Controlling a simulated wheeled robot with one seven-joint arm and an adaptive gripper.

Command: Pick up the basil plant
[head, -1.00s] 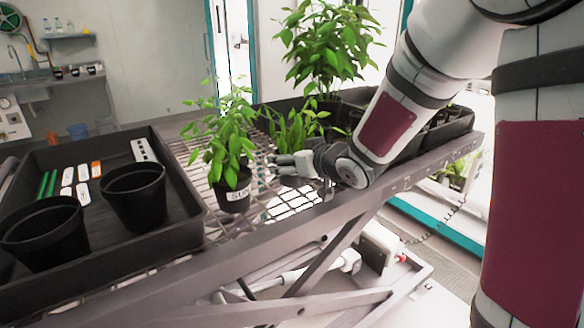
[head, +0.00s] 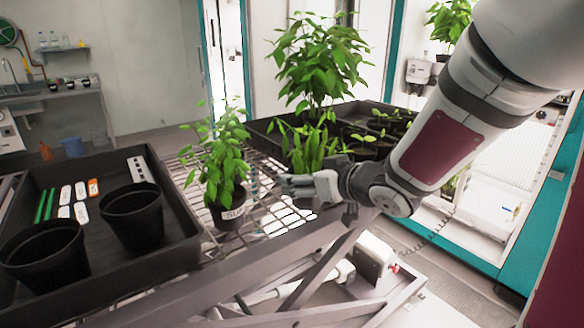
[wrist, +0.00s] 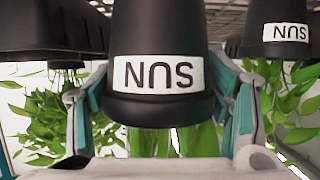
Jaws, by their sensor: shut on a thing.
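A potted plant with broad upright green leaves (head: 310,150) stands just behind my gripper (head: 300,187) in the head view. Its pot is hidden there by the gripper. In the wrist view, which is upside down, a black pot (wrist: 160,25) with a white "SUN" label fills the middle, with leaves beyond its rim. My gripper's fingers (wrist: 160,112) are closed on both sides of this pot. Whether the pot is clear of the bench I cannot tell. No label in view reads basil.
Another plant in a "SUN" pot (head: 229,213) stands close on the left on the wire mesh bench (head: 268,221). Left of it is a black tray (head: 180,222) with two empty pots. A black tray (head: 262,127) holding a tall plant and seedlings is behind.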

